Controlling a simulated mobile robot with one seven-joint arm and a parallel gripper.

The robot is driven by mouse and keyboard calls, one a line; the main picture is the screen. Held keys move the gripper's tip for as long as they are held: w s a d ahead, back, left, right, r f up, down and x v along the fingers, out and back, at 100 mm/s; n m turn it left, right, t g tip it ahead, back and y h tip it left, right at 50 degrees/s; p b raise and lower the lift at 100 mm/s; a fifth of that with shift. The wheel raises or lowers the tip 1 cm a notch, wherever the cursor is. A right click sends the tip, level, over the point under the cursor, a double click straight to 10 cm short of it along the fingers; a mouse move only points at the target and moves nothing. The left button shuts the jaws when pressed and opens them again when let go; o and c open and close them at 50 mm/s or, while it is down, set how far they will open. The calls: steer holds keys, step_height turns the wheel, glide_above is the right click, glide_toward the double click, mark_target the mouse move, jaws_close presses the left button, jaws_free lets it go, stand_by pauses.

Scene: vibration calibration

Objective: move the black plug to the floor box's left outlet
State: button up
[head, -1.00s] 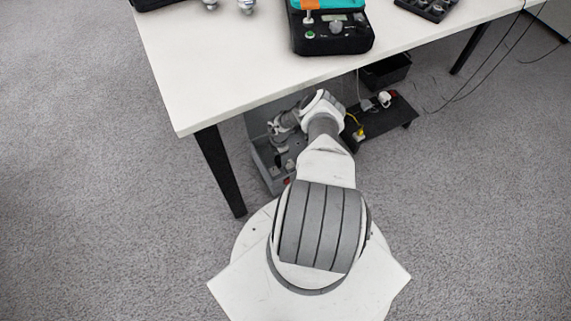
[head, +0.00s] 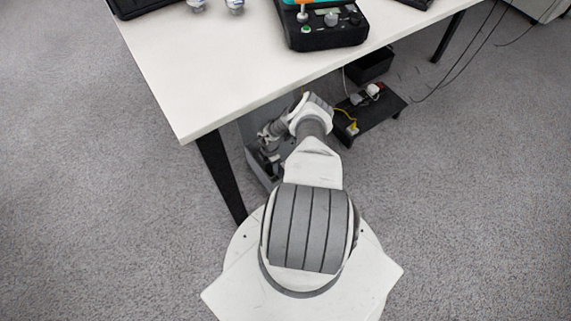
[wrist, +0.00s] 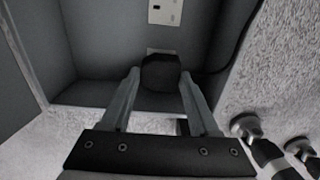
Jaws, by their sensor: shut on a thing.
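The black plug (wrist: 160,72) is between the two fingers of my gripper (wrist: 162,88) in the wrist view, and the gripper is shut on it. The grey floor box (wrist: 95,45) surrounds the plug on the far side. A white outlet (wrist: 165,12) with a dark slot shows above the plug on the box's inner face. A second pale plate (wrist: 152,50) is mostly hidden behind the plug. I cannot tell if the plug touches it. In the head view the floor box (head: 254,160) stands under the table, largely hidden by my arm.
A white table (head: 190,80) covers the work area, with a black leg (head: 220,178) left of my arm. A low black stand (head: 380,112) with a white plug and a yellow cable is at right. A dark cable (wrist: 235,50) runs beside the box. Carpet at left is clear.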

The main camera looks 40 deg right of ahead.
steer(key=shift+f+b, duration=0.55)
steer(key=shift+b, duration=0.25)
stand_by(0.6)
steer(key=shift+a+f, duration=0.1)
steer(key=shift+f, duration=0.6)
stand_by(2.8)
steer(key=o, duration=1.4)
steer(key=shift+r, duration=0.2)
steer(key=shift+r+p, duration=1.95)
steer(key=shift+r, duration=0.5)
steer(key=shift+w, duration=0.1)
